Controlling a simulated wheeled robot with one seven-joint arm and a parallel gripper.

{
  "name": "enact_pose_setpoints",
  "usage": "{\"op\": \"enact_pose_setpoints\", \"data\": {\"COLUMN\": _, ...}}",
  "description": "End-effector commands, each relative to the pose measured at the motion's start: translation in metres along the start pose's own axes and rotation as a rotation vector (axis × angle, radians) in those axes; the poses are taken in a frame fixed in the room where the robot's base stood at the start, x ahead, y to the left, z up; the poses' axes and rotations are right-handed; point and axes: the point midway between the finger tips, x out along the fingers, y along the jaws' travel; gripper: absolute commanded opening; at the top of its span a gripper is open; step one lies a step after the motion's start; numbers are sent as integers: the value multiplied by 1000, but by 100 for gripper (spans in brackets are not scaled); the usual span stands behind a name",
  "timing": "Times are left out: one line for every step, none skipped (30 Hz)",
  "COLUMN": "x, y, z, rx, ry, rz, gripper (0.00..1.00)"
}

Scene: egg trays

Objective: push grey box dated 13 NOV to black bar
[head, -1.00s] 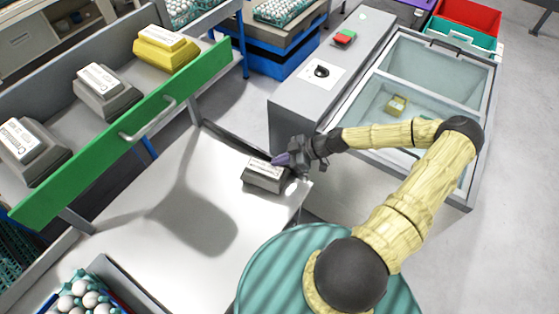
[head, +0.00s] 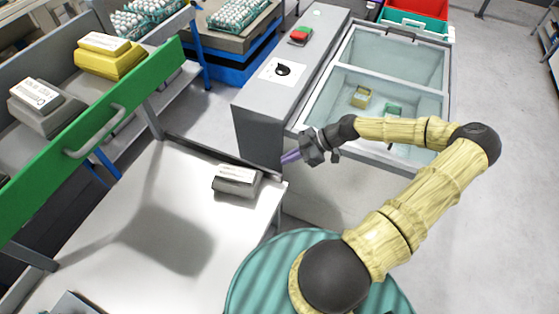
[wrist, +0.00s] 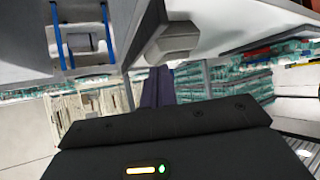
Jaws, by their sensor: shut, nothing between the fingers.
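A grey box (head: 236,187) with a white label lies on the white table (head: 150,240), close to the table's far right corner. The black bar (head: 197,147) runs along the table's far edge, just behind the box. I cannot tell whether they touch. The label's date is too small to read. My gripper (head: 290,157) is shut and empty, beyond the table edge to the right of the box and apart from it. In the wrist view its closed dark fingers (wrist: 158,88) point away, with the grey box (wrist: 178,40) above them.
A green-fronted shelf (head: 130,85) at the left holds another grey box (head: 45,108) and a yellow box (head: 110,60). A grey cabinet (head: 262,122) and a glass-topped bin (head: 385,75) stand beyond my gripper. The table's middle is clear.

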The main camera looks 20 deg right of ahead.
Motion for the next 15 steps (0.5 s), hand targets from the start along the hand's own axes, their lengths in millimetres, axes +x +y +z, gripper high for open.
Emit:
{"op": "enact_pose_setpoints", "data": {"x": 0, "y": 0, "z": 0, "rx": 0, "ry": 0, "rz": 0, "gripper": 0}}
{"op": "enact_pose_setpoints", "data": {"x": -1, "y": 0, "z": 0, "rx": 0, "ry": 0, "rz": 0, "gripper": 0}}
{"op": "enact_pose_setpoints", "data": {"x": 0, "y": 0, "z": 0, "rx": 0, "ry": 0, "rz": -1, "gripper": 0}}
{"op": "enact_pose_setpoints", "data": {"x": 0, "y": 0, "z": 0, "rx": 0, "ry": 0, "rz": 0, "gripper": 0}}
{"op": "enact_pose_setpoints", "data": {"x": 0, "y": 0, "z": 0, "rx": 0, "ry": 0, "rz": 0, "gripper": 0}}
{"op": "enact_pose_setpoints", "data": {"x": 0, "y": 0, "z": 0, "rx": 0, "ry": 0, "rz": 0, "gripper": 0}}
{"op": "enact_pose_setpoints", "data": {"x": 0, "y": 0, "z": 0, "rx": 0, "ry": 0, "rz": -1, "gripper": 0}}
{"op": "enact_pose_setpoints", "data": {"x": 0, "y": 0, "z": 0, "rx": 1, "ry": -1, "rz": -2, "gripper": 0}}
{"op": "enact_pose_setpoints", "data": {"x": 1, "y": -1, "z": -1, "rx": 4, "ry": -5, "rz": -6, "gripper": 0}}
{"op": "enact_pose_setpoints", "data": {"x": 2, "y": -2, "z": -1, "rx": 8, "ry": -10, "rz": -11, "gripper": 0}}
{"op": "enact_pose_setpoints", "data": {"x": 3, "y": -3, "z": -2, "rx": 14, "ry": -17, "rz": -18, "gripper": 0}}
{"op": "enact_pose_setpoints", "data": {"x": 6, "y": -6, "z": -3, "rx": 25, "ry": -31, "rz": -33, "gripper": 0}}
{"op": "enact_pose_setpoints", "data": {"x": 9, "y": -8, "z": -4, "rx": 37, "ry": -44, "rz": -47, "gripper": 0}}
{"op": "enact_pose_setpoints", "data": {"x": 12, "y": -11, "z": -5, "rx": 51, "ry": -62, "rz": -63, "gripper": 0}}
{"op": "enact_pose_setpoints", "data": {"x": 17, "y": -16, "z": -7, "rx": 76, "ry": -90, "rz": -87, "gripper": 0}}
